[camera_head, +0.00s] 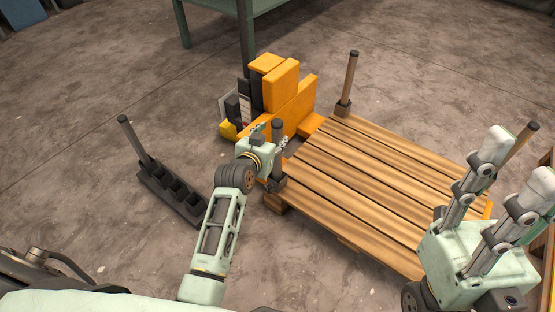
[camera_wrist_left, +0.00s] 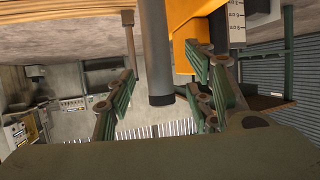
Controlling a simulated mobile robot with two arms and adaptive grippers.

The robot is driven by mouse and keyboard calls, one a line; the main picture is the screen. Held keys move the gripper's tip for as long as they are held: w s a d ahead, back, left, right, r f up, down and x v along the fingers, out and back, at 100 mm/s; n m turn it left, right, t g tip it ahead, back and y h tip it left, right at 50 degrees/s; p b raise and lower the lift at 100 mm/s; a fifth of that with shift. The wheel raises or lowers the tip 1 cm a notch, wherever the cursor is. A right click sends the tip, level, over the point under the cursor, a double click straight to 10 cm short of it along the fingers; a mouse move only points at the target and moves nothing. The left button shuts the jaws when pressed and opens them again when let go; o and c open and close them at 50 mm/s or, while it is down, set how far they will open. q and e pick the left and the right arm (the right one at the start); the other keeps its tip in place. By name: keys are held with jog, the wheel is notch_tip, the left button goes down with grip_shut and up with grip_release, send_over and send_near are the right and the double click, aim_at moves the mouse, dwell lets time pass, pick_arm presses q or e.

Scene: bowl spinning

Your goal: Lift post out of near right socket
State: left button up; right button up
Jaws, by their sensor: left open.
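A dark upright post (camera_head: 277,165) stands in a socket (camera_head: 275,185) at the left corner of the wooden pallet (camera_head: 370,175). My left gripper (camera_head: 281,140) is open at the upper part of this post. In the left wrist view, which is upside down, the post (camera_wrist_left: 157,50) lies between the spread fingers with a gap on both sides. Other posts stand at the pallet's far corner (camera_head: 348,76) and right side (camera_head: 521,143). My right gripper (camera_head: 512,165) is open and empty at the lower right, hiding part of the pallet's right end.
A yellow-orange pallet truck (camera_head: 280,90) stands just behind the left gripper. A dark rack (camera_head: 172,193) with several slots lies on the floor at left, one post (camera_head: 134,138) leaning in its far end. Floor between rack and truck is clear.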

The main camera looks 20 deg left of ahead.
aim_at(275, 138)
pick_arm(q)
jog(key=shift+w+f, duration=0.15)
jog(key=w+f+b, duration=0.2)
jog(key=w+b, duration=0.1)
jog(key=shift+w+d+f, duration=0.2)
jog(key=shift+w+f, duration=0.05)
jog(key=shift+f, duration=0.1)
jog(key=shift+w+b, duration=0.3)
jog(key=shift+b, duration=0.05)
grip_shut()
jog(key=shift+r, duration=0.1)
